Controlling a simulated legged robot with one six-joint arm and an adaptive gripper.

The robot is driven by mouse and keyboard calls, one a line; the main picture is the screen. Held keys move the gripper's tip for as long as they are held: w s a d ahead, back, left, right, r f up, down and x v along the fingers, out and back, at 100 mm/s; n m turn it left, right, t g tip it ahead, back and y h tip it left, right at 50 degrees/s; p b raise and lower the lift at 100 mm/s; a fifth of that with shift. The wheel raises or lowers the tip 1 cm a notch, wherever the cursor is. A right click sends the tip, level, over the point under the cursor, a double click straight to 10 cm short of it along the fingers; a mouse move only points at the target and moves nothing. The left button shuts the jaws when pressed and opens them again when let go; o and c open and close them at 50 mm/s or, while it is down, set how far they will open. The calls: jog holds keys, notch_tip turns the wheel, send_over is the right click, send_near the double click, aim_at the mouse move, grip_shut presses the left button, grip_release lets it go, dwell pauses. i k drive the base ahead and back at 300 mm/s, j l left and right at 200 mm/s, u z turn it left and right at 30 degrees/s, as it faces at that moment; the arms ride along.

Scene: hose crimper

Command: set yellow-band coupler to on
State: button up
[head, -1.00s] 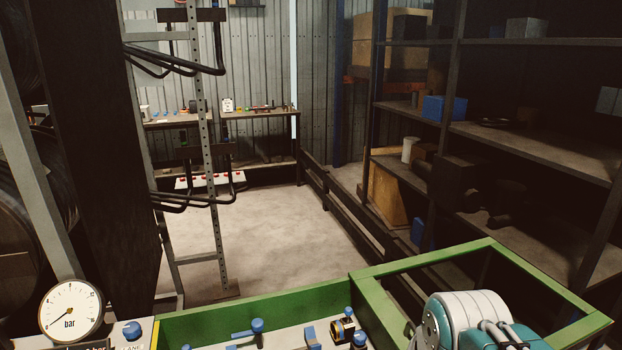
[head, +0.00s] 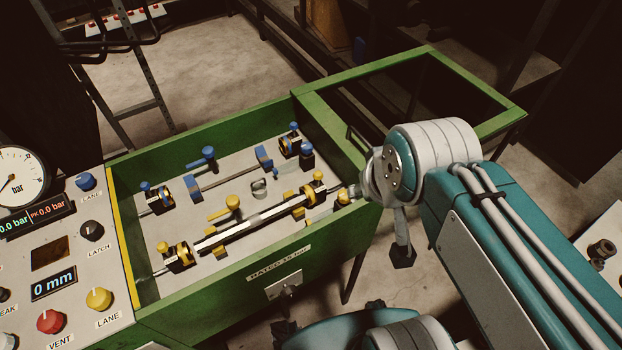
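Yellow-banded couplers sit in the near lane of the green trough: one at the left end (head: 178,256) and one at the right end (head: 318,188). A pale hose or rod (head: 262,218) runs between them. A yellow-handled lever (head: 231,203) stands behind the rod. Another yellow fitting (head: 344,196) is at the trough's right wall, close to the end of my arm. A silvery part of my gripper or wrist (head: 369,182) shows beside that wall. My arm's rounded joint hides much of it. No fingertips show clearly, and I cannot tell whether it touches the fitting.
Blue-banded couplers (head: 157,198) and a blue-topped lever (head: 208,154) fill the far lane. The control panel (head: 75,265) at left has a yellow LANE knob (head: 99,298), a red VENT knob (head: 50,321) and a gauge (head: 18,175). An open green frame (head: 455,60) extends behind right.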

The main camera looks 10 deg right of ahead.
aim_at(176, 258)
jog(key=k+j+u, duration=0.1)
jog(key=u, duration=0.25)
jog(key=j+u, duration=0.4)
jog(key=k+j+u, duration=0.1)
jog(key=u, duration=0.25)
